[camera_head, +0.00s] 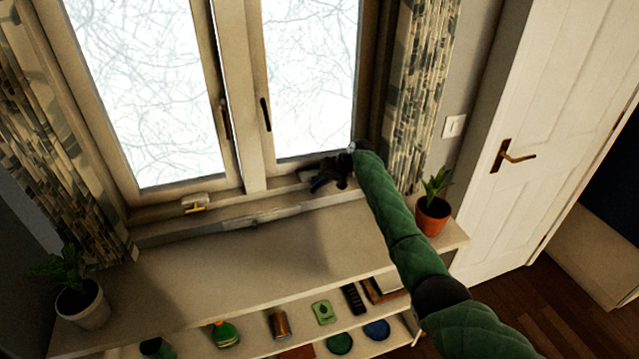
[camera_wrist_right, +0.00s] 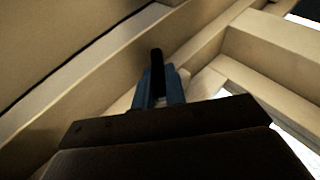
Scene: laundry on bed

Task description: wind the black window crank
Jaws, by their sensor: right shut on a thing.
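My right gripper (camera_head: 318,184) is at the window's bottom frame, below the right pane. In the right wrist view its blue fingers (camera_wrist_right: 158,95) are closed around a slim black piece, the black window crank (camera_wrist_right: 157,65), whose end sticks out beyond the fingertips. In the head view the gripper and wrist hide most of the crank, so its base and angle cannot be told. A second crank (camera_head: 196,207), light-coloured with a yellow handle, sits on the frame below the left pane. My left gripper is not in view.
A wooden sill shelf (camera_head: 240,262) runs below the window, with a potted plant (camera_head: 433,211) at right and another (camera_head: 82,302) at left. Several small items lie on the lower shelf. Curtains (camera_head: 415,90) hang on both sides. A white door (camera_head: 545,130) stands at right.

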